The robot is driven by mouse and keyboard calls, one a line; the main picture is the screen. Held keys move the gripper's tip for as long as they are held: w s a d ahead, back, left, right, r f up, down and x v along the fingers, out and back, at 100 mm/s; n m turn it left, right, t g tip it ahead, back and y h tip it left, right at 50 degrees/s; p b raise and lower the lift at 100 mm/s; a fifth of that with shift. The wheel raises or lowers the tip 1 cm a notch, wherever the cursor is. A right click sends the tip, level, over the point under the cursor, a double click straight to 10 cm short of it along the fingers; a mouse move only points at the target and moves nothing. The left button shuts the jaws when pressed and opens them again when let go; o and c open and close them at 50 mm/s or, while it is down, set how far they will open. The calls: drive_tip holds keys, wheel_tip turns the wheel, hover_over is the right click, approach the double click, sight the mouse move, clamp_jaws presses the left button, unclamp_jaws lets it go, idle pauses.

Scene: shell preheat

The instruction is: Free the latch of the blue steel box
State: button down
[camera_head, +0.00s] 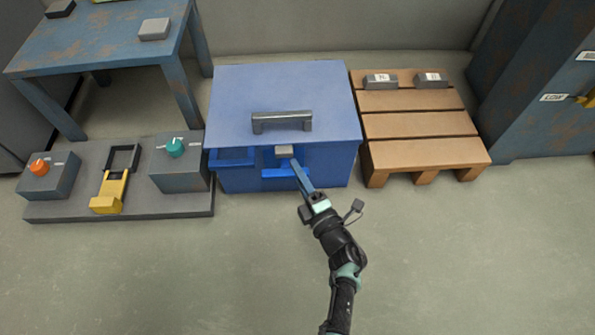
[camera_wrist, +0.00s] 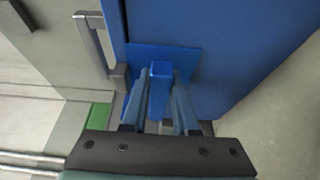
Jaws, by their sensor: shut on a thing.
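The blue steel box (camera_head: 235,100) stands on the floor in the middle of the head view, its lid down and a dark bar handle (camera_head: 282,121) on top. On its front is a small grey block (camera_head: 284,151), with a blue latch part (camera_head: 281,173) below it. My gripper (camera_head: 297,164) reaches up to the latch from the front. In the wrist view its two fingers are shut on a blue latch tab (camera_wrist: 160,70), which stands out from a blue plate (camera_wrist: 185,55). The fingers hide part of the latch in the head view.
Left of the box, a grey platform (camera_head: 130,212) carries a yellow clamp-like piece (camera_head: 109,192) and two knob boxes, one orange (camera_head: 40,167), one teal (camera_head: 175,147). A wooden pallet (camera_head: 420,125) is on the right. The floor in front is clear.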

drive_tip(key=shift+a, duration=0.1)
drive_tip(key=c, duration=0.7)
unclamp_jaws()
drive_tip(key=p+v, duration=0.5)
drive_tip(key=v, duration=0.8)
drive_tip(key=shift+f+p, duration=0.15)
drive_tip(key=shift+p, duration=0.15)
